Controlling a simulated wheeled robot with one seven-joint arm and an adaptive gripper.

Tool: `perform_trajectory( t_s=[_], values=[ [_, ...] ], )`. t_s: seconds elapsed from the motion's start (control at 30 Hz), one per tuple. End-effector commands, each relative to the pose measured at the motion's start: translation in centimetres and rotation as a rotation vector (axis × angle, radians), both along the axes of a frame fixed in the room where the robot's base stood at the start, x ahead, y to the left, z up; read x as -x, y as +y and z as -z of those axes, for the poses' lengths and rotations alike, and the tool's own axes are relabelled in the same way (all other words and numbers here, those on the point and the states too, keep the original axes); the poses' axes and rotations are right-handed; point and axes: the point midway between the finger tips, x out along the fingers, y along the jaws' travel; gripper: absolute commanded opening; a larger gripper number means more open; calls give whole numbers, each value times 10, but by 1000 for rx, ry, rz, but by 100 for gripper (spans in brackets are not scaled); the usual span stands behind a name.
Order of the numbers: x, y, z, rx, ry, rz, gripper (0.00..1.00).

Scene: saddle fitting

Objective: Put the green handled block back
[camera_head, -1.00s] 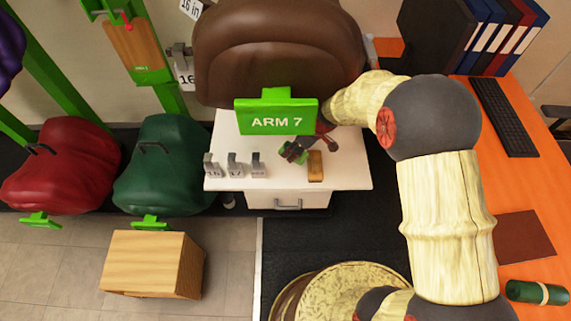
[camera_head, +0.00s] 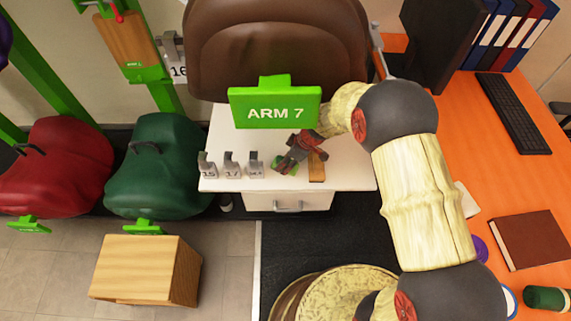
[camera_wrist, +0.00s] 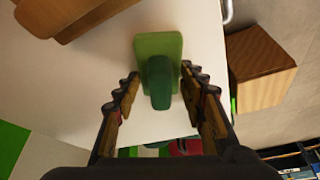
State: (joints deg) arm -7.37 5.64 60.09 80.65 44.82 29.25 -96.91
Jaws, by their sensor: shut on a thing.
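The green handled block (camera_wrist: 147,45) has a light green plate and a darker green upright handle. In the wrist view its handle stands between my two fingers. My gripper (camera_wrist: 160,95) is shut on this block. In the head view my gripper (camera_head: 290,160) is over the white cabinet top (camera_head: 225,130), and only a little green of the block (camera_head: 285,169) shows under it. I cannot tell whether the block touches the cabinet top.
Grey numbered gauges (camera_head: 231,165) stand left of my gripper, and a wooden block (camera_head: 317,168) lies close on its right. A green ARM 7 sign (camera_head: 275,107) and a brown saddle (camera_head: 275,45) overhang the back. A wooden box (camera_head: 140,268) stands on the floor.

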Motion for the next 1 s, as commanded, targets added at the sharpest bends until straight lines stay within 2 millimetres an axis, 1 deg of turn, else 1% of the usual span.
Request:
perform_trajectory(
  t_s=[0.03,0.23,0.37,0.4,0.7,1.0],
  values=[
    [-1,0,4,0,-2,0,17],
    [-1,0,2,0,-3,0,17],
    [-1,0,5,0,-2,0,17],
    [-1,0,6,0,-2,0,42],
    [-1,0,5,0,-2,0,59],
    [-1,0,5,0,-2,0,59]
  ],
)
